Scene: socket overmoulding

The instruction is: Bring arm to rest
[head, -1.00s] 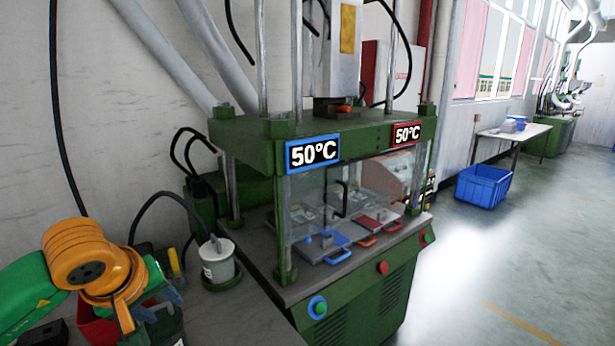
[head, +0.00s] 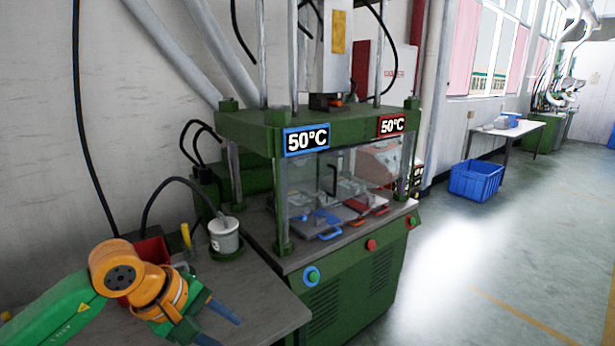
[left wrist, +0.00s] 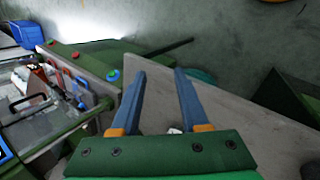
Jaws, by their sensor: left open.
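My left arm (head: 55,310), green and orange, comes in from the lower left in the head view, in front of the grey table. My left gripper (head: 226,330) points to the lower right near the table's front edge, its blue fingers apart. In the left wrist view the two blue fingers of the left gripper (left wrist: 159,76) are spread with nothing held between them. The grey tabletop shows beyond and between them. My right arm and gripper are not in view.
A green press (head: 350,262) with two 50°C signs stands right of the table (head: 276,302). Blue-handled (head: 325,228) and red-handled moulds lie inside. A white pot (head: 224,236) and red bin (head: 150,252) sit at the table's back. A blue crate (head: 476,181) stands on the floor.

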